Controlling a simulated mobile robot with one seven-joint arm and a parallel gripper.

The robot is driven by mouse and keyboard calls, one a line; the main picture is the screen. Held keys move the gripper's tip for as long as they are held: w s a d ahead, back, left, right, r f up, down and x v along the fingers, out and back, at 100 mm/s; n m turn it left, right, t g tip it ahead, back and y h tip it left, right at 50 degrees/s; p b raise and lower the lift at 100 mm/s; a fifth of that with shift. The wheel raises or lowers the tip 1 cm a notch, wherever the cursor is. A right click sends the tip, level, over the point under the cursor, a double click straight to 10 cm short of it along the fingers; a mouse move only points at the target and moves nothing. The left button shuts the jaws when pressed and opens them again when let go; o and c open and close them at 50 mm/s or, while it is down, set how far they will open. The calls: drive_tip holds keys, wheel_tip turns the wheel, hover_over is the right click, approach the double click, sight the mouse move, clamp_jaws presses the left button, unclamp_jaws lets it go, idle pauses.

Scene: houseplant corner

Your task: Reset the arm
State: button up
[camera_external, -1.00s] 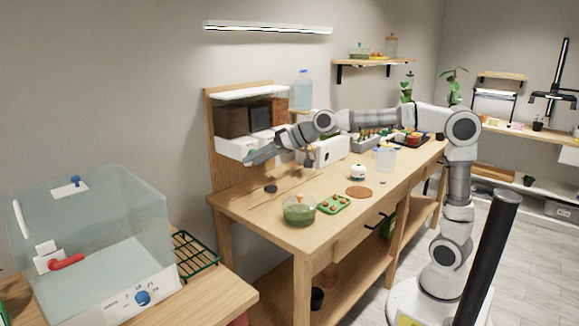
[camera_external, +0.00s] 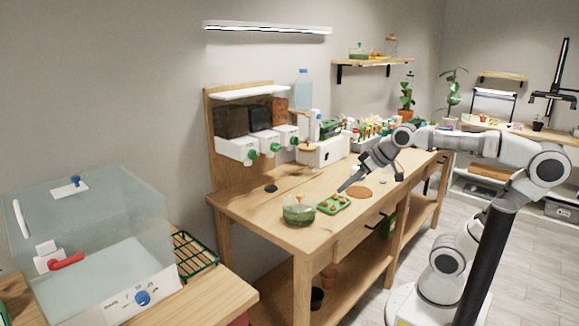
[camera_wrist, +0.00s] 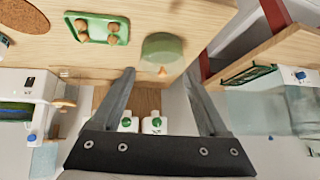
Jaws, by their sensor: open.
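My arm is bent at the right of the wooden workbench (camera_external: 255,215), reaching over it toward the left. My gripper (camera_external: 345,187) points down and left, low over the bench, close to the green tray with round brown pieces (camera_external: 334,204). In the wrist view my gripper (camera_wrist: 160,72) has its two fingers spread apart with nothing between them. The wrist view also shows the green tray (camera_wrist: 97,38) and a green-filled bowl (camera_wrist: 162,50). Whether the fingertips touch anything cannot be told.
The glass bowl (camera_external: 299,211) stands left of the tray. White dispensers with green knobs (camera_external: 237,150) and a white machine (camera_external: 323,152) line the back. A clear box (camera_external: 100,235) stands on the left table.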

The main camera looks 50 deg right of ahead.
drive_tip(key=s+d+f+m+g+h+b, duration=0.1)
drive_tip(key=s+d+f, duration=0.3)
drive_tip(key=f, duration=0.2)
drive_tip(key=s+d+f+g+h, duration=0.1)
drive_tip(key=s+d+f, duration=0.2)
drive_tip(key=s+f, duration=0.25)
wheel_tip(320, 180, up, 25)
drive_tip(key=p, duration=2.4)
drive_tip(key=shift+w+d+f, duration=0.2)
drive_tip(key=shift+d, duration=0.05)
